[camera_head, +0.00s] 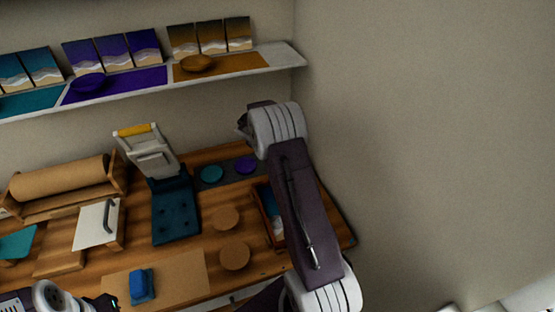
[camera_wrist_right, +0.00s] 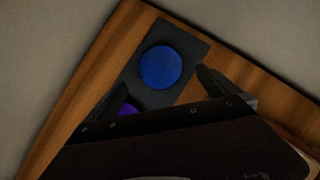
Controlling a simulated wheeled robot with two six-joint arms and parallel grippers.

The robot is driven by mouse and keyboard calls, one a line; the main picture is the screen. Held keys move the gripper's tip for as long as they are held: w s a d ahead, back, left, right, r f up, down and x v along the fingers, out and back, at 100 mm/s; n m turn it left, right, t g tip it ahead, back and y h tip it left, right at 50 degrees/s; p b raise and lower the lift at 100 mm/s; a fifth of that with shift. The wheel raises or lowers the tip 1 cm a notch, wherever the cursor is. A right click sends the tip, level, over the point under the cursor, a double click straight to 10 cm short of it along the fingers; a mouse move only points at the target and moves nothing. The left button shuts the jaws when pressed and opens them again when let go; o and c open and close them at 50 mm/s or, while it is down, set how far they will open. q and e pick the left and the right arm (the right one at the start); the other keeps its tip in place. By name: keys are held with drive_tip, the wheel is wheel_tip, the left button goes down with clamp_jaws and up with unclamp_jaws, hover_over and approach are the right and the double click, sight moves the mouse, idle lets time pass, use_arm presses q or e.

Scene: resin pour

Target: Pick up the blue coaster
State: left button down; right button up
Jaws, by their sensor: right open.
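The blue coaster (camera_wrist_right: 160,67) is a round disc lying flat near the end of a dark strip (camera_wrist_right: 186,38) in the right wrist view. My arm hides it in the head view. My right gripper (camera_wrist_right: 163,88) is open and empty; one finger shows on each side of the coaster's lower part in that picture. Whether it touches the strip I cannot tell. A purple coaster (camera_wrist_right: 127,109) is partly hidden by the gripper; it also shows in the head view (camera_head: 245,164). My left gripper (camera_head: 108,303) is at the lower left edge, mostly cut off.
A teal coaster (camera_head: 212,173) lies on the strip beside the purple one. A dark blue-green press (camera_head: 175,213) stands left of the strip. Two round wooden discs (camera_head: 234,256) lie in front. A red-edged tray (camera_head: 268,216) sits beside my right arm. Shelf (camera_head: 285,54) above; wall behind.

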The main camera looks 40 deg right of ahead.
drive_tip(key=x, duration=0.5)
drive_tip(key=shift+d+b, duration=0.1)
drive_tip(key=shift+b, duration=0.2)
drive_tip(key=c, duration=1.5)
drive_tip(key=shift+r, duration=0.1)
wheel_tip(320, 180, up, 5)
drive_tip(key=shift+f+p, duration=0.2)
drive_tip(key=shift+p, duration=0.55)
drive_tip(key=s+r, duration=0.2)
drive_tip(key=s, duration=0.2)
drive_tip(key=s+r, duration=0.2)
drive_tip(key=s, duration=0.1)
drive_tip(key=s+r, duration=0.2)
drive_tip(key=s, duration=0.2)
drive_tip(key=shift+s+r, duration=0.15)
drive_tip(key=shift+s, duration=0.2)
